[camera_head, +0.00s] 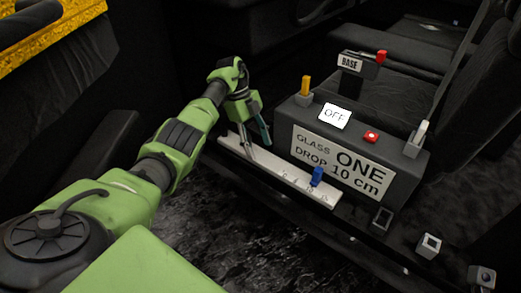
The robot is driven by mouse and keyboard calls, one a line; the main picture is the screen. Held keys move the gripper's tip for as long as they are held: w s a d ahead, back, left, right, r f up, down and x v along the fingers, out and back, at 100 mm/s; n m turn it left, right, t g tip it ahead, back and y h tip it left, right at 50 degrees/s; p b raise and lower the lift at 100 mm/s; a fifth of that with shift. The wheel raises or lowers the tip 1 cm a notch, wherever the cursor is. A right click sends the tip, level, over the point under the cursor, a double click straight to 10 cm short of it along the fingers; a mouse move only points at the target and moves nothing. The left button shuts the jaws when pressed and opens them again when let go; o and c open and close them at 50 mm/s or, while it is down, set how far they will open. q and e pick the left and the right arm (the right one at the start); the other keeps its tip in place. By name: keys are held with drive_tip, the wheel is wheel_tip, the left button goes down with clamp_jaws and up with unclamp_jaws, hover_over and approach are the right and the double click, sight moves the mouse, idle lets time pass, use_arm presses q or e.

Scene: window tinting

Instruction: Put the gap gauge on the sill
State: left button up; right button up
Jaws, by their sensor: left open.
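A long white strip (275,168) with number marks lies along the dark ledge in front of the grey box; it looks like the gap gauge, though I cannot be sure. A small blue block (317,177) sits on its right part. My left gripper (257,146) is open, fingers pointing down at the left part of the strip. One fingertip is at the strip and the other is beside the box's left end; I cannot tell whether they touch. The ledge (310,212), which looks like the sill, runs below the strip. My right gripper is not in view.
The grey box (405,180) reads "GLASS DROP ONE 10 cm" and carries an OFF plate (335,116), a red button (371,136), a yellow lever (306,86) and a white lever (420,133). A BASE sign (349,63) stands behind. Small square fittings (429,246) lie at right.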

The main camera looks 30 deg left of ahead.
use_arm(q)
drive_tip(key=p+v, duration=0.2)
drive_tip(key=v, duration=0.6)
drive_tip(key=shift+a+r, duration=0.15)
drive_tip(key=shift+r, duration=0.2)
idle(0.4)
idle(0.9)
